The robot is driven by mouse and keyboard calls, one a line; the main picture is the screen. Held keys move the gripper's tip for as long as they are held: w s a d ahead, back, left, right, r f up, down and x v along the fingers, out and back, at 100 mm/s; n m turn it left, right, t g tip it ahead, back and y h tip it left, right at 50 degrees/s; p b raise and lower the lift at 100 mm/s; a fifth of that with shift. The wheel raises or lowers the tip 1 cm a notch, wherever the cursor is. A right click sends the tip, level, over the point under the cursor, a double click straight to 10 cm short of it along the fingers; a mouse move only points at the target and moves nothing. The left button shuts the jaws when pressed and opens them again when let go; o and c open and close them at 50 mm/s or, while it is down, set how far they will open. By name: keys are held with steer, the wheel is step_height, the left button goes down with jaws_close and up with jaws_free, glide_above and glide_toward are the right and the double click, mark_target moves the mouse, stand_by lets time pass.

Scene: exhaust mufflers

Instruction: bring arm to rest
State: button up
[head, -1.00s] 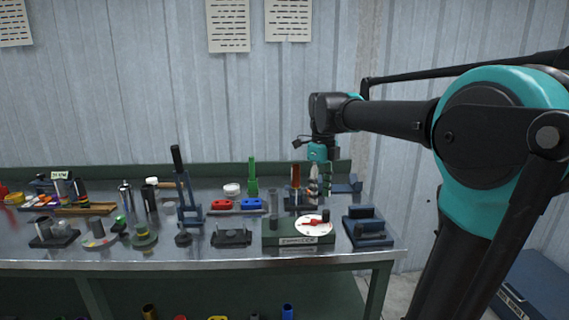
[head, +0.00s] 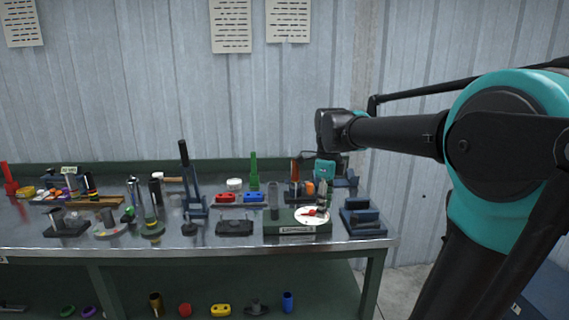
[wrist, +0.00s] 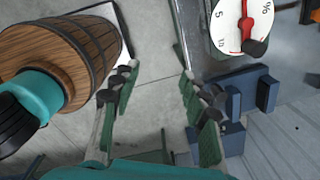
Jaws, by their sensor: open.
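The white dial gauge (head: 311,215) with a red pointer sits on a green base on the bench. It also shows at the top right of the wrist view (wrist: 232,38).
The workbench (head: 140,243) is crowded with small parts and fixtures. A dark blue block fixture (head: 362,219) stands at its right end and shows near the right finger (wrist: 232,100). A wooden barrel (wrist: 62,45) stands left in the wrist view. Several coloured parts lie on the lower shelf.

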steer(key=s+d+f+n+t, duration=0.1)
steer(key=s+d+f+n, duration=0.2)
steer(key=s+f+n, duration=0.4)
steer(key=s+d+f+n+t, duration=0.2)
steer(key=s+d+f+n, duration=0.2)
steer(key=s+f+n, duration=0.4)
step_height(320, 180, down, 7)
steer(key=n, duration=0.8)
steer(key=shift+s+d+t, duration=0.15)
steer(key=shift+s+t, duration=0.05)
steer(key=shift+t, duration=0.1)
